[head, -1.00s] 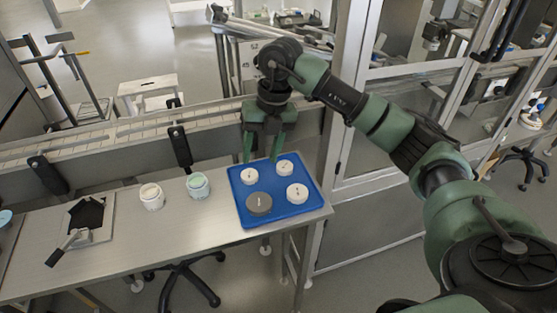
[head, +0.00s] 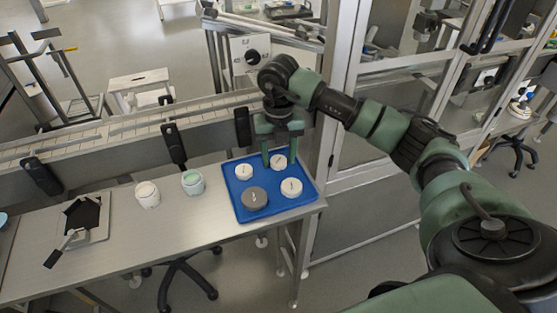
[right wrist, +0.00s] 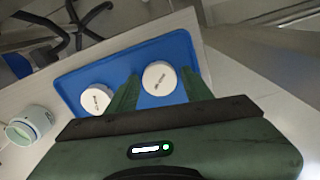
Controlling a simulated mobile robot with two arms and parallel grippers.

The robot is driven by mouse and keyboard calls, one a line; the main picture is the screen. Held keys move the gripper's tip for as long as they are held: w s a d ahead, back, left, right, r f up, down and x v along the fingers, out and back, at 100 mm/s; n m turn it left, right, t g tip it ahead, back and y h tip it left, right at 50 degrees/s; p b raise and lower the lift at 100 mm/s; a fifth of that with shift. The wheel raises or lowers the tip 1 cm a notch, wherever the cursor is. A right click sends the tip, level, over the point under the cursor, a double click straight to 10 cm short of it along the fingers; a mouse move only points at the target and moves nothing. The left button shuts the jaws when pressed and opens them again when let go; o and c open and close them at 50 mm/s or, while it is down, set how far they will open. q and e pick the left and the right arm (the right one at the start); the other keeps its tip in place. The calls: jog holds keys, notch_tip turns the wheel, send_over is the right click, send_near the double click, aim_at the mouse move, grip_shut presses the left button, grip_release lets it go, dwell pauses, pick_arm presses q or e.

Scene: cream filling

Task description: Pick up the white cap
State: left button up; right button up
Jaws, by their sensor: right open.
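A blue tray (head: 303,205) on the table holds three white caps and a grey cap (head: 254,198). The white caps are at the back left (head: 243,172), back right (head: 278,161) and front right (head: 291,188). My right gripper (head: 279,164) is open at the back right cap, with a finger on either side of it in the head view. In the right wrist view, this white cap (right wrist: 159,78) shows between the fingertips, not gripped. Another white cap (right wrist: 96,99) is left of the fingers. Whether the fingertips touch the tray cannot be told. My left gripper is not in view.
Two jars, one with cream-coloured content (head: 147,195) and one pale green (head: 193,183), stand left of the tray. A spatula (head: 62,247) lies by a dark, square-framed recess further left. A conveyor (head: 110,130) runs behind the table, and a glazed metal frame stands at right.

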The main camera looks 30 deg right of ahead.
jog(key=c, duration=1.1)
jog(key=shift+r, duration=0.15)
